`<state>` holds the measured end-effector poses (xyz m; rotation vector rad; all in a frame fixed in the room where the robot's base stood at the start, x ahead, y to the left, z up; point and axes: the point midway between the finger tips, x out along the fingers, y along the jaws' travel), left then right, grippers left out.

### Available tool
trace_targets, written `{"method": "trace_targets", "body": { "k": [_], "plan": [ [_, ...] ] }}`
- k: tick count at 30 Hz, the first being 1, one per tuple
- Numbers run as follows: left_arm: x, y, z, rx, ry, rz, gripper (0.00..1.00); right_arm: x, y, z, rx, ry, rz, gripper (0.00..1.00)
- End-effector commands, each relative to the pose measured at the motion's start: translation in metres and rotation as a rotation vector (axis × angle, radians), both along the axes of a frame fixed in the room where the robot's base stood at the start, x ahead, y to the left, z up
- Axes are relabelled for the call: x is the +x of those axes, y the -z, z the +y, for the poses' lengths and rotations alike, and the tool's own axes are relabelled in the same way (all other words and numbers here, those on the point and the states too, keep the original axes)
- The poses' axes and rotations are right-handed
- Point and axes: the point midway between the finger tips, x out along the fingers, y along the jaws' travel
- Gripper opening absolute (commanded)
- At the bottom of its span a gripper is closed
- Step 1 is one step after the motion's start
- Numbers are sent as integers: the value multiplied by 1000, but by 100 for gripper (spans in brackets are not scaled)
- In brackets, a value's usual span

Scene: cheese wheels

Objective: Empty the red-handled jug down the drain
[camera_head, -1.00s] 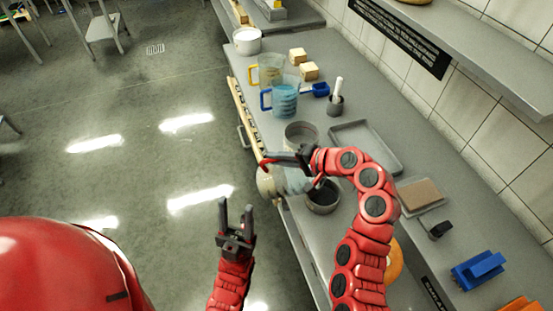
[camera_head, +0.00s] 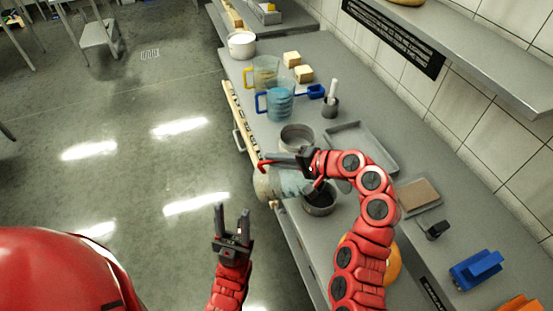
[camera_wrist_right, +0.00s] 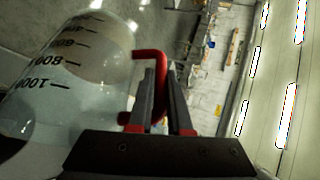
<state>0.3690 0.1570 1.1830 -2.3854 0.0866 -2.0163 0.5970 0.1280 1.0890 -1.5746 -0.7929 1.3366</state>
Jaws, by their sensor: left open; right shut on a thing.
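The jug (camera_head: 290,182) is a clear measuring jug with a red handle (camera_wrist_right: 151,53). My right gripper (camera_wrist_right: 165,85) is shut on that handle. In the head view the jug is at the bench's left edge, beside a dark round pot, partly hidden by my right gripper (camera_head: 290,160). It looks tilted; whether it touches the bench I cannot tell. In the right wrist view the jug (camera_wrist_right: 60,90) shows black volume marks and looks clear; its liquid level is unclear. A small floor drain grate (camera_head: 150,53) lies far off at the upper left. My left gripper (camera_head: 232,212) is open and empty above the floor.
On the bench stand a blue-handled jug (camera_head: 280,103), a yellow-handled jug (camera_head: 265,72), a white pot (camera_head: 241,46), a grey pot (camera_head: 297,139), the dark pot (camera_head: 320,204) and a tray (camera_head: 377,155). The floor left of the bench is open. A steel table (camera_head: 98,35) stands far left.

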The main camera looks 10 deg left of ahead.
Motion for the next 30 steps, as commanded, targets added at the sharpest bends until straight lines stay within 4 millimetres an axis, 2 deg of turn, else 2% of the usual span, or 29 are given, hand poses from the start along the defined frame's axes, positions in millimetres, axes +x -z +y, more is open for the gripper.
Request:
{"method": "trace_targets", "body": {
  "k": [30],
  "plan": [
    [0,8,0,0,0,0,50,2,-6,-8,63,-1,11,0]
  ]
}}
